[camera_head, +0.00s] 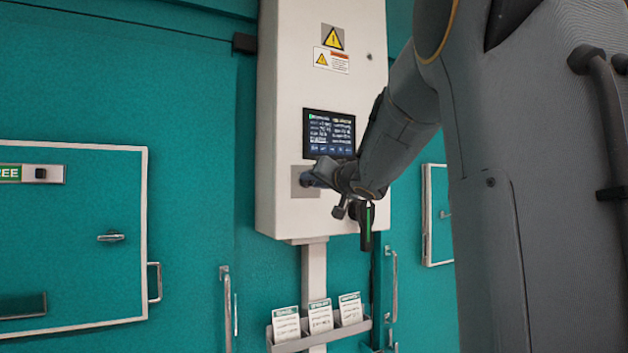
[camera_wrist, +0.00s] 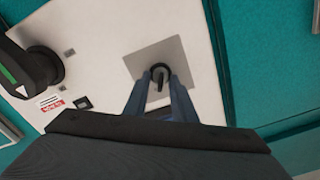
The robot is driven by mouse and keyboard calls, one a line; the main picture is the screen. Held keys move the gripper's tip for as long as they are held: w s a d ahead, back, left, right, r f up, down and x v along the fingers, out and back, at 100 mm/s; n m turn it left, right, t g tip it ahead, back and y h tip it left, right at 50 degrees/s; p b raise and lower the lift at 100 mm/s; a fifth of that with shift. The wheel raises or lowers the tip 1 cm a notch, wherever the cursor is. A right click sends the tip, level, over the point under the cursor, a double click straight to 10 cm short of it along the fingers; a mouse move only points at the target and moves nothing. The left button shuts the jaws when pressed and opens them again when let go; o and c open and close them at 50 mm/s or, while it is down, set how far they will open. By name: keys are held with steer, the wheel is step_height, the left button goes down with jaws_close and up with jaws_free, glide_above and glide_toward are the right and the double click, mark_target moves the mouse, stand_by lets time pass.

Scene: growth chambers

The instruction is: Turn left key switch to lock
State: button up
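The key switch sits on a square grey plate (camera_head: 300,190) at the lower left of the white control cabinet. In the wrist view, the key switch (camera_wrist: 160,73) is a dark ring with a small grey key in the middle of the plate (camera_wrist: 170,58). My gripper (camera_head: 314,181) is up against the plate in the head view and hides most of the switch. In the wrist view, the blue fingers of my gripper (camera_wrist: 160,82) stand on either side of the key, with a gap between them. I cannot tell whether they touch it.
A black lever with a green stripe (camera_head: 366,228) is right of the switch; it also shows in the wrist view (camera_wrist: 35,70). A lit screen (camera_head: 329,133) is above. A card rack (camera_head: 335,333) hangs below. A teal door with a latch (camera_head: 111,237) is left.

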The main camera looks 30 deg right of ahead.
steer(key=shift+c, duration=0.4)
jaws_close()
steer(key=shift+n, duration=0.3)
steer(key=n+p, duration=0.1)
steer(key=n, duration=0.4)
steer(key=shift+a, duration=0.1)
steer(key=n+b, duration=0.1)
steer(key=n, duration=0.5)
steer(key=shift+a, duration=0.2)
steer(key=shift+n, duration=0.3)
steer(key=shift+o, duration=0.4)
jaws_free()
